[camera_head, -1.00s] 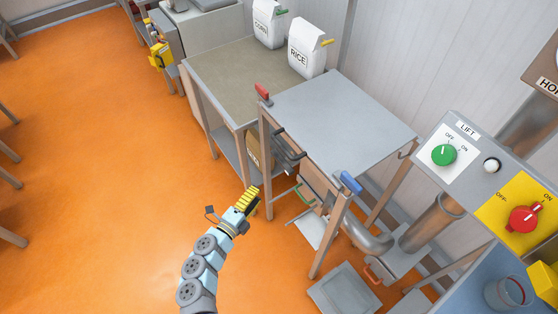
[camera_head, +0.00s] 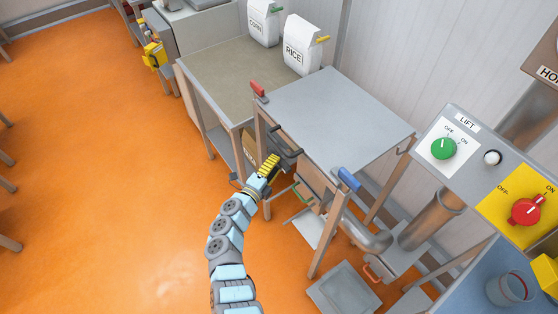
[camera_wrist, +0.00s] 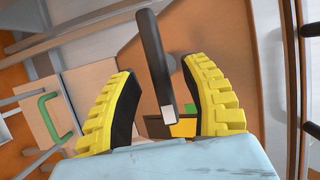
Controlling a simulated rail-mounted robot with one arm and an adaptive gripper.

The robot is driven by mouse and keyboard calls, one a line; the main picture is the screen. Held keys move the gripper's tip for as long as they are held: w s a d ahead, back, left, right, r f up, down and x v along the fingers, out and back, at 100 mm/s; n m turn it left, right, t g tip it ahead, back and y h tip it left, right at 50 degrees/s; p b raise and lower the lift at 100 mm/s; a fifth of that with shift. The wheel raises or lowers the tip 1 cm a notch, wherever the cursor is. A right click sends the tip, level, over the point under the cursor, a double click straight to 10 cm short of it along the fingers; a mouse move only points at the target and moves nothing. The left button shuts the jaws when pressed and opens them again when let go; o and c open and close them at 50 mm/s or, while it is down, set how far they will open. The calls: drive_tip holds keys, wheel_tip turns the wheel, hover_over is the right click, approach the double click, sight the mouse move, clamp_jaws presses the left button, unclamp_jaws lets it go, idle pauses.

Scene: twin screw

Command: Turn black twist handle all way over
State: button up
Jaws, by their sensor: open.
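The black handle (camera_wrist: 154,55) is a dark bar with a pale end in the wrist view. It runs between the two yellow-ribbed fingers of my gripper (camera_wrist: 161,75), with gaps on both sides. In the head view my gripper (camera_head: 269,166) is at the left end of the grey-topped table, beside dark handle parts (camera_head: 290,152) below the top. The fingers are open around the bar and do not grip it. The arm partly hides this spot in the head view.
The grey table (camera_head: 340,112) has a red handle (camera_head: 257,89) and a blue handle (camera_head: 349,180) at its corners. A green handle (camera_wrist: 49,118) is at left in the wrist view. Open orange floor (camera_head: 110,190) lies to the left.

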drive_tip(key=shift+x, duration=0.75)
drive_tip(key=shift+w+d, duration=0.35)
drive_tip(key=shift+w, duration=0.15)
drive_tip(key=shift+s, duration=0.1)
clamp_jaws()
drive_tip(key=shift+f, duration=0.1)
